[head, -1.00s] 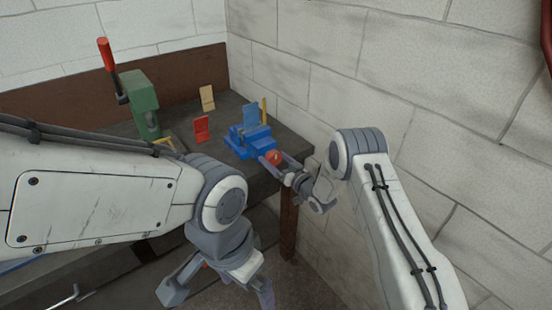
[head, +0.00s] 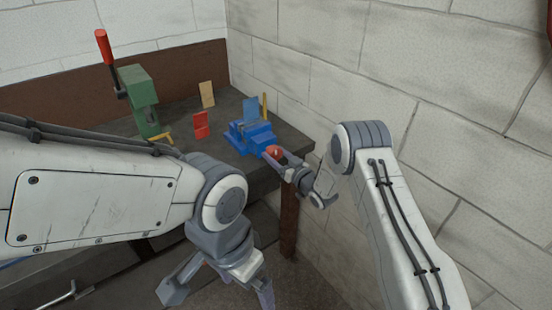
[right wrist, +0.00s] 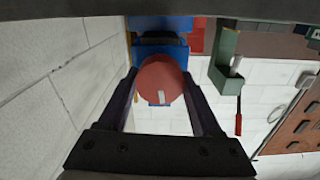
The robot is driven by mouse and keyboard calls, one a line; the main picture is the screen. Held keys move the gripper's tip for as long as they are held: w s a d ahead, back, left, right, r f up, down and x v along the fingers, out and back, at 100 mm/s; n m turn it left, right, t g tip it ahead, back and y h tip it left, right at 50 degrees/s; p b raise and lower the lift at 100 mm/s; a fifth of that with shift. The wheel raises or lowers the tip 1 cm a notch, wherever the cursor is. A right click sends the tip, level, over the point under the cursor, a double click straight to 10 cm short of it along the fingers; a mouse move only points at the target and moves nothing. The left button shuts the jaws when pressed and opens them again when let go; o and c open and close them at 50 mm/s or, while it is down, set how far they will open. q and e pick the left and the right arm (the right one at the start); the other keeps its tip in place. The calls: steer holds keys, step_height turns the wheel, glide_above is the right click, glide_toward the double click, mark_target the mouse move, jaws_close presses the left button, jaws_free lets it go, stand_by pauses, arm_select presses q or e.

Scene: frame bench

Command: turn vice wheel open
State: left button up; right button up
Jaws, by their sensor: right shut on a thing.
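The blue vice (head: 250,137) stands on the dark bench near its right front corner. Its red wheel (head: 274,151) faces the bench's front edge, and its round face with one white mark shows in the right wrist view (right wrist: 161,78). My right gripper (head: 279,157) is shut on the red wheel, one finger on each side of it, as the right wrist view also shows (right wrist: 161,88). The fingers hide part of the wheel's rim. My left gripper (head: 217,290) hangs low in front of the bench, fingers apart and empty.
A green press (head: 138,98) with a red-handled lever stands at the back left of the bench. Red (head: 201,125), tan (head: 207,95) and blue (head: 250,110) plates stand near the vice. A block wall (head: 330,90) rises close on the right.

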steer(key=n+b, duration=0.5)
steer(key=b, duration=0.2)
steer(key=n+b, duration=0.5)
steer(key=b, duration=0.2)
steer(key=f+n+b, duration=0.1)
steer(key=n+b, duration=0.4)
steer(key=b, duration=0.2)
steer(key=shift+b, duration=0.35)
steer(key=n+b, duration=0.8)
steer(key=b, duration=0.4)
steer(key=shift+s+r+n+b, duration=0.1)
steer(key=shift+r+n+b, duration=0.05)
steer(key=shift+n+b, duration=0.2)
steer(key=n+b, duration=0.6)
steer(key=b, duration=0.1)
steer(key=shift+a, duration=0.2)
steer(key=shift+n+b, duration=0.35)
steer(key=shift+n, duration=0.1)
steer(key=shift+o, duration=0.2)
steer(key=shift+d+r, duration=0.1)
steer(key=shift+r, duration=0.1)
steer(key=shift+d+f, duration=0.1)
steer(key=o, duration=1.3)
steer(key=shift+o, duration=0.2)
